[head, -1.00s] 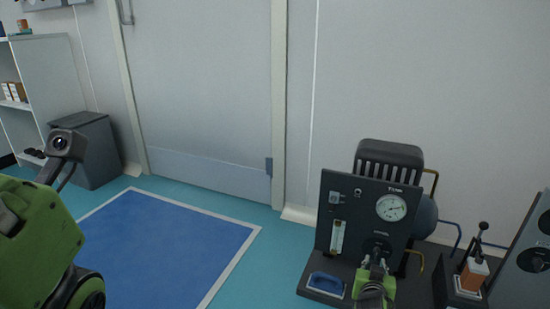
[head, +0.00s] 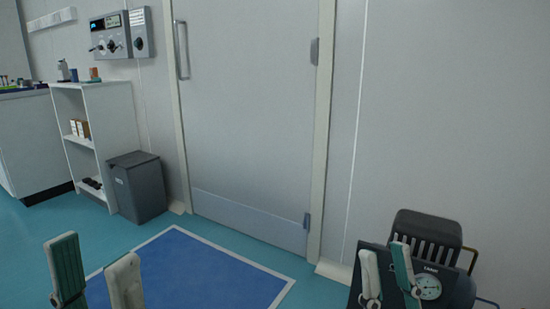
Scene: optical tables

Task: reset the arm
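My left gripper (head: 96,262) is at the lower left, its two green and white fingers pointing up and spread well apart with nothing between them. The blue floor mat shows behind it. My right gripper (head: 385,262) is at the lower right, its two fingers also pointing up with a narrower gap and nothing seen between them. It stands in front of the dark gauge panel (head: 432,266) and hides part of it. The lower parts of both grippers and the arms are cut off by the bottom edge.
A closed grey door (head: 245,110) is ahead, with the blue mat (head: 215,275) on the floor before it. A grey bin (head: 138,188), a white shelf (head: 112,120) and a wall control box (head: 108,36) stand left. A black ribbed unit (head: 427,232) is behind the panel.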

